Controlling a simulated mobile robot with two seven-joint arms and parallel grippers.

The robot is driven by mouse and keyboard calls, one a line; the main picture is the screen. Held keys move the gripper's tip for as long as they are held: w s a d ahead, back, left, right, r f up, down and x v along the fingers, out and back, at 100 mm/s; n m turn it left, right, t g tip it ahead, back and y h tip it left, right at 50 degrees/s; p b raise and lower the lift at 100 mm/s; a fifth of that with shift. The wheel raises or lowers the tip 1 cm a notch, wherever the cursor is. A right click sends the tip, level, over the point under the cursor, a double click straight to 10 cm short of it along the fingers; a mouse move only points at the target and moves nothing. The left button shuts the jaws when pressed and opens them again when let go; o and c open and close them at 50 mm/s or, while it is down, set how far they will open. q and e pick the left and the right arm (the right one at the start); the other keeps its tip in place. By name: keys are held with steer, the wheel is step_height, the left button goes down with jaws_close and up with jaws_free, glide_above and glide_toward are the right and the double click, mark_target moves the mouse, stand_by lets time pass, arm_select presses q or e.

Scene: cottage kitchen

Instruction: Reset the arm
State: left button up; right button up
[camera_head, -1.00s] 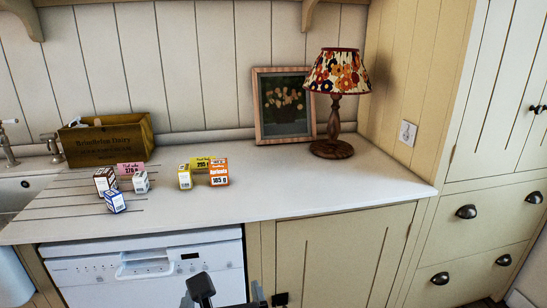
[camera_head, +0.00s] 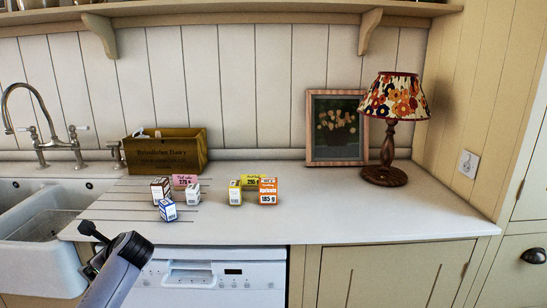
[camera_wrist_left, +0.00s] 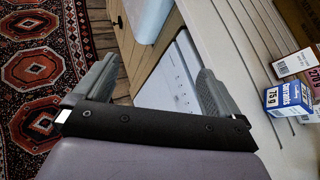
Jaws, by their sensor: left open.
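My left gripper (camera_wrist_left: 156,70) is open and empty in the left wrist view. Its two grey fingers stand wide apart, in front of the white dishwasher and sink edge. In the head view a grey and black part of my left arm shows at the lower left, in front of the counter; its fingers are not clear there. A blue and white box (camera_wrist_left: 288,97) marked 75 g lies to the right of the gripper, apart from it; it also shows on the counter in the head view (camera_head: 168,210). My right gripper is not in view.
Several small boxes, including an orange one (camera_head: 268,191), stand on the counter (camera_head: 350,217) by a wooden crate (camera_head: 165,154). A lamp (camera_head: 392,105) and a picture frame (camera_head: 312,135) stand at the right. The sink (camera_head: 45,248) is left, the dishwasher (camera_head: 215,275) below.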

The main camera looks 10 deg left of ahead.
arm_select(q)
steer(key=w+d+r+n+t+h, duration=0.9)
steer(key=w+d+n+t, duration=0.4)
steer(key=n, duration=0.4)
steer(key=s+d+f+g+h, duration=0.2)
steer(key=s+d+f, duration=0.3)
steer(key=s+f, duration=0.45)
steer(key=s+d+f+g+h, duration=0.1)
steer(key=s+d+f+g, duration=0.1)
steer(key=s+d+f, duration=0.75)
steer(key=s+d+f+g, duration=0.1)
steer(key=s+f, duration=0.4)
steer(key=s, duration=0.4)
steer(key=s+d+f+g+h, duration=0.1)
steer(key=s+f, duration=0.4)
steer(key=s, duration=0.5)
steer(key=shift+d+f+g, duration=0.3)
steer(key=shift+d+g, duration=0.1)
steer(key=shift+d, duration=0.1)
